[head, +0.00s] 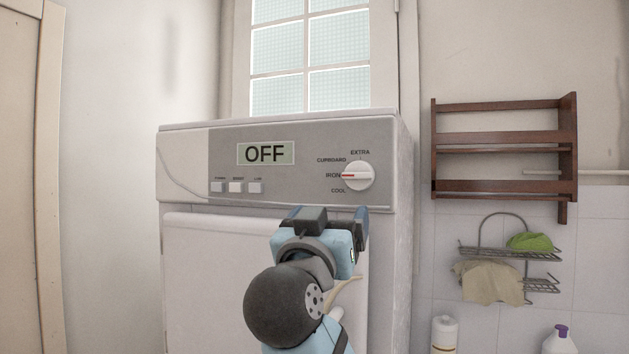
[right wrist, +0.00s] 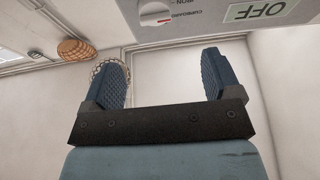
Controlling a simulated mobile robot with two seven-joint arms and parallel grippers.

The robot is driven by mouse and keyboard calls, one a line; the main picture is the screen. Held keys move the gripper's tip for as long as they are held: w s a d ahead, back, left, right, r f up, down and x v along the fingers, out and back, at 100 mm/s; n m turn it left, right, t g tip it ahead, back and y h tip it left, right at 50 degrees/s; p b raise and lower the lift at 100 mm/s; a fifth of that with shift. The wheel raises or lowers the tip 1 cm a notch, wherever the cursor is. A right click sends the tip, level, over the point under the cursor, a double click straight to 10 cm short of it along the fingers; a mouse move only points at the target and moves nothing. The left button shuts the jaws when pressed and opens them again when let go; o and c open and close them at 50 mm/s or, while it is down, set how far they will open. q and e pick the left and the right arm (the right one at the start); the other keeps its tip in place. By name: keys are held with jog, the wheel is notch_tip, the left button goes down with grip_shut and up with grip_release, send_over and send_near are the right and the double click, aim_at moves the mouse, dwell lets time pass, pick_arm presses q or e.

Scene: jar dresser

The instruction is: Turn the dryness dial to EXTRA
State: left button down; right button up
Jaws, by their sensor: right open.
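The dryness dial (head: 359,175) is a round white knob on the dryer's grey control panel (head: 300,190). Its red mark points left at IRON; EXTRA is printed above the dial, with CUPBOARD and COOL also around it. The display (head: 266,153) reads OFF. My right gripper (head: 330,216) is open and empty, below the dial and apart from it. In the right wrist view the two dark fingers (right wrist: 162,72) are spread wide, and the dial (right wrist: 154,12) shows at the top edge, beyond the fingers. My left gripper is not in view.
Three small buttons (head: 236,187) sit under the display. A brown wooden rack (head: 500,145) and a wire shelf (head: 510,252) with cloths hang on the wall to the right. A paper roll (head: 444,335) and a purple-capped bottle (head: 559,341) stand at lower right. The panel's front is clear.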

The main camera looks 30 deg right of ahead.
aim_at(356, 178)
jog(key=shift+m, duration=0.3)
jog(key=p+x, duration=0.1)
jog(key=x, duration=0.3)
jog(key=p+x, duration=0.2)
jog(key=x, duration=0.2)
jog(key=s+r+p+x, duration=0.1)
jog(key=x, duration=0.4)
jog(key=shift+d+p, duration=0.1)
jog(key=shift+p, duration=0.25)
jog(key=shift+w+d+r, duration=0.15)
jog(key=shift+w+d, duration=0.1)
jog(key=shift+d, duration=0.15)
jog(key=c, duration=0.9)
